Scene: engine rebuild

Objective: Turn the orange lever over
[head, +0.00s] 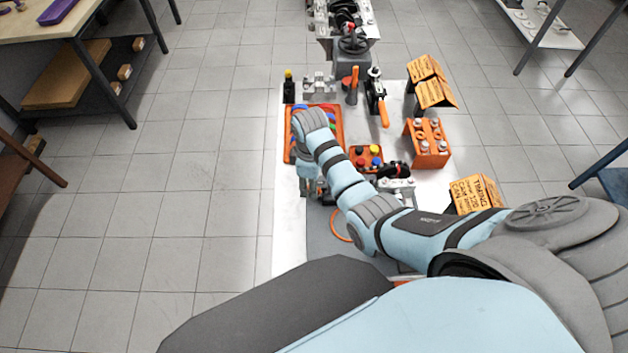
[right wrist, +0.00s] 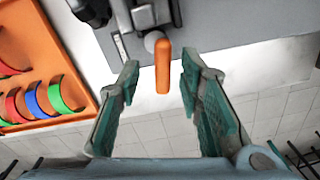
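The orange lever (right wrist: 162,70) shows in the right wrist view, attached by a round grey end to a grey metal fitting at the edge of a grey mat. My right gripper (right wrist: 159,83) is open, with its two green-padded fingers apart on either side of the lever's free end. I see a gap on both sides of it, so neither finger appears to touch it. In the head view my right gripper (head: 309,184) is low over the table's left part, mostly hidden by my arm. I cannot clearly make out the lever there. My left gripper is not in view.
An orange tray (right wrist: 88,12) with coloured curved shells lies left of the gripper. On the table are an orange block (head: 428,142), orange cartons (head: 424,68), a clamp with an orange handle (head: 384,116) and an upright orange handle (head: 353,84). Open floor lies left of the table.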

